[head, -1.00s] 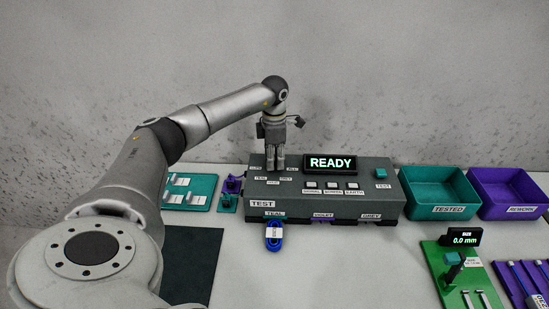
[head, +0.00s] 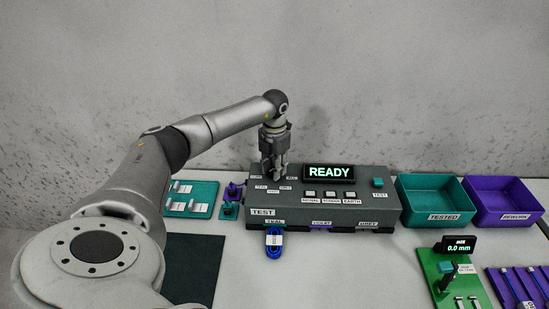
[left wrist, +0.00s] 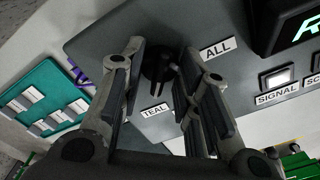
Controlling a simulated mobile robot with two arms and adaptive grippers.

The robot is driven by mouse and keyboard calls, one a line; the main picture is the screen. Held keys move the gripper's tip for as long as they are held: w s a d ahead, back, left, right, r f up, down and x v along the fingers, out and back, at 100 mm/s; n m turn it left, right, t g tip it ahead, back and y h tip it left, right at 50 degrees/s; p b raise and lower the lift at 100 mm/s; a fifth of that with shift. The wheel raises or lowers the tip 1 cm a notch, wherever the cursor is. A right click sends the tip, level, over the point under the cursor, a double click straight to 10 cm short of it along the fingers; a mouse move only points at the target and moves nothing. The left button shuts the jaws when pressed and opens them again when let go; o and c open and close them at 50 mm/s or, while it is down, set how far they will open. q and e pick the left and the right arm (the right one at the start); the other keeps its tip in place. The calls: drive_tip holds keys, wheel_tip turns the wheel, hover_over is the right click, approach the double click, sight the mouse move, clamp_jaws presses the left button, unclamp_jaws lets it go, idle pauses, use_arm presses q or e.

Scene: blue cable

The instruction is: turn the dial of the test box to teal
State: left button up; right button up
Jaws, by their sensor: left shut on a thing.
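The grey test box (head: 325,208) stands on the table, with its lit screen (head: 329,172) reading READY. My left gripper (head: 273,176) points down onto the left part of its top and hides the dial in the head view. In the left wrist view the black dial (left wrist: 158,66) sits between the two fingers of my left gripper (left wrist: 163,52), which is shut on it. A TEAL label (left wrist: 155,110) and an ALL label (left wrist: 217,48) lie near the dial. My right gripper is not in view.
A coiled blue cable (head: 274,248) lies at the box's front, by the TEAL label. Teal (head: 437,188) and purple (head: 507,194) bins stand at right, with a green gauge board (head: 441,278) in front. A teal board (head: 190,205) lies at left.

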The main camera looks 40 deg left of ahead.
use_arm(q)
drive_tip(key=shift+s+f, duration=0.1)
drive_tip(key=shift+f, duration=0.05)
drive_tip(key=shift+o, duration=1.1)
drive_tip(key=shift+r+p, duration=0.35)
drive_tip(key=shift+r, duration=0.1)
wheel_tip(320, 180, up, 6)
drive_tip(key=p, duration=0.4)
drive_tip(key=shift+r+p, duration=0.25)
drive_tip(key=shift+p, duration=0.15)
drive_tip(key=shift+f, duration=0.1)
